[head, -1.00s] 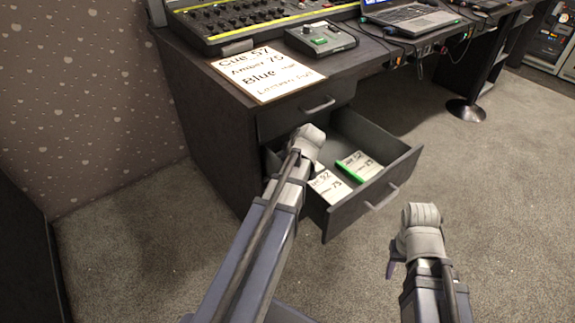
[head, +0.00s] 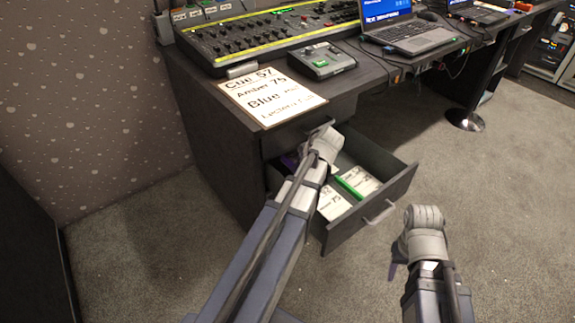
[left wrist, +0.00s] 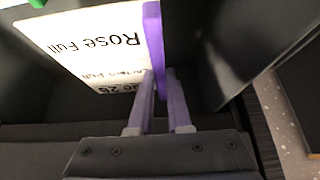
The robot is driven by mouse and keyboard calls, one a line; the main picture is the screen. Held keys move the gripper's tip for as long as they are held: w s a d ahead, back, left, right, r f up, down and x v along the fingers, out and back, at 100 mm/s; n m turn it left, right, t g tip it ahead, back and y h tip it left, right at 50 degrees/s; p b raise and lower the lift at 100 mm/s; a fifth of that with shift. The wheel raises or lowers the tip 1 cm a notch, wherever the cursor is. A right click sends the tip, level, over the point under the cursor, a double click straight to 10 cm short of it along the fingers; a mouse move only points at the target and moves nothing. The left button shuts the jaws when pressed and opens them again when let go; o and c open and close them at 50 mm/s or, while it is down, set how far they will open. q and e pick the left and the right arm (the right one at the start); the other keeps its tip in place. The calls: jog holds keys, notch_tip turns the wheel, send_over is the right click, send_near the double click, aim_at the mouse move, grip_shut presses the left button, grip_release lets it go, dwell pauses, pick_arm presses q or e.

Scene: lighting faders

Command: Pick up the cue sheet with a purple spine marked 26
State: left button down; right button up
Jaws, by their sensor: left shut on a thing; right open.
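The cue sheet with a purple spine (left wrist: 153,45) is a white card in the left wrist view, with "Rose Full" printed on it upside down. Its cue number is partly cut by a finger and looks like 26 or 28. My left gripper (left wrist: 160,82) is shut on the spine end, one finger on each side. In the head view a bit of purple (head: 289,161) shows at the drawer's left rear, beside my left wrist, which hides the fingers. My right gripper (head: 396,263) is open and empty, in front of the drawer to the right.
The open drawer (head: 397,187) holds a green-spined sheet (head: 362,179) and another white sheet (head: 332,204). Its walls stand close around my left gripper. Above is the desk with a large cue card (head: 272,98), a small console (head: 320,60) and a laptop (head: 408,38).

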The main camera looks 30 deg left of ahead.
pick_arm(q)
jog(key=w+d, duration=0.3)
jog(key=d, duration=0.4)
jog(key=w+d, duration=0.3)
jog(key=d, duration=0.4)
jog(key=shift+d, duration=0.35)
